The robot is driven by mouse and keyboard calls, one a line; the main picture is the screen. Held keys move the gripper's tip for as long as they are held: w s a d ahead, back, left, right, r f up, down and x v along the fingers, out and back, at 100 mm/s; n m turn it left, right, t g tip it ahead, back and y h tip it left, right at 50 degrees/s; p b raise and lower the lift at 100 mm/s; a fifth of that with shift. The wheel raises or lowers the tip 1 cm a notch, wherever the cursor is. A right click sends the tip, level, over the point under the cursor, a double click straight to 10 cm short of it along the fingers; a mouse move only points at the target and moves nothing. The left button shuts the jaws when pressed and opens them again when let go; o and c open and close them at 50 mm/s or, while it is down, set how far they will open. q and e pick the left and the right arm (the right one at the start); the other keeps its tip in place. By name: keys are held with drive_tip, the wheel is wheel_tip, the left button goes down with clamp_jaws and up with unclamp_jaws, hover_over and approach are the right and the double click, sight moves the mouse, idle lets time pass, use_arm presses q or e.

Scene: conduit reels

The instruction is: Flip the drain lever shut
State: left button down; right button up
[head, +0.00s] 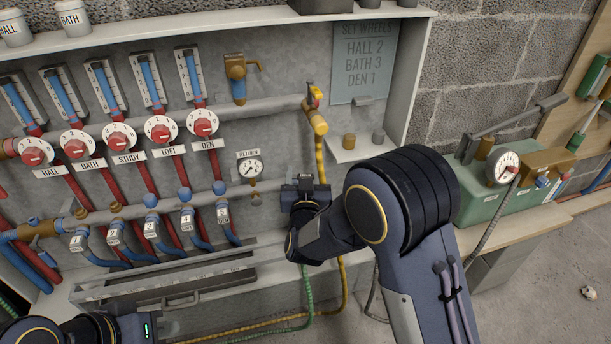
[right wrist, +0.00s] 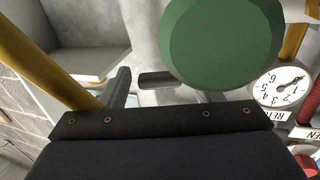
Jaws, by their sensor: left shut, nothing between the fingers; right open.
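No drain lever can be clearly made out in the head view; my right gripper covers the right end of the lower pipe. My right gripper (head: 305,183) is open there, at the board beside the return gauge (head: 250,168). In the right wrist view, a large round green piece (right wrist: 222,42) fills the space in front of the gripper; whether it belongs to the drain lever, or touches a finger, I cannot tell.
Yellow and green hoses (head: 307,292) hang below. A grey tray (head: 180,284) lies along the shelf. A green pump box with gauge (head: 503,167) stands right.

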drive_tip(key=c, duration=1)
drive_tip(key=n+y+b, duration=0.1)
drive_tip(key=w+n+y+b, duration=0.1)
drive_tip(key=y+b, duration=0.1)
drive_tip(key=shift+f, duration=0.2)
drive_tip(key=shift+a+r+n+g+y+b, duration=0.1)
drive_tip(key=shift+r+n+g+y+b, duration=0.15)
drive_tip(key=shift+n+y+b, duration=0.55)
drive_tip(key=shift+p, duration=0.3)
drive_tip(key=o, duration=1)
drive_tip(key=p+v, duration=0.1)
drive_tip(key=v, duration=0.6)
drive_tip(key=shift+s, duration=0.35)
